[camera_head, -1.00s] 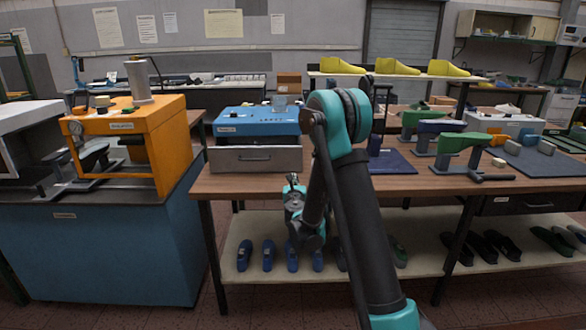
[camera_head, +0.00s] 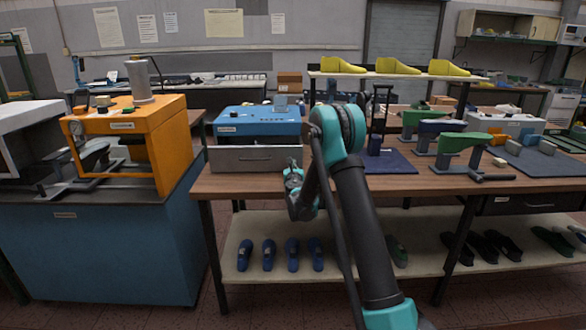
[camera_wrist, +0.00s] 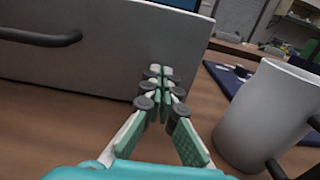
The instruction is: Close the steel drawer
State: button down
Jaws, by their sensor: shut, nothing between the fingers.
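The steel drawer (camera_head: 245,158) is a grey front with a dark bar handle, under a blue machine (camera_head: 256,121) on the wooden table. How far it stands out is hard to tell. In the wrist view the drawer front (camera_wrist: 110,45) fills the upper left, with its handle (camera_wrist: 40,37) at the left edge. My gripper (camera_head: 293,168) is at the right end of the drawer front. In the wrist view my gripper's fingers (camera_wrist: 161,78) are together and empty, pointing at the front's right part. I cannot tell whether they touch it.
A grey mug (camera_wrist: 265,115) stands close to the right of my fingers in the wrist view. A dark blue mat (camera_head: 388,162) lies further right on the table. An orange machine (camera_head: 135,140) stands on a blue cabinet to the left.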

dwell(0.3)
jog(key=w, duration=1.2)
jog(key=shift+w, duration=0.4)
jog(key=shift+r, duration=0.1)
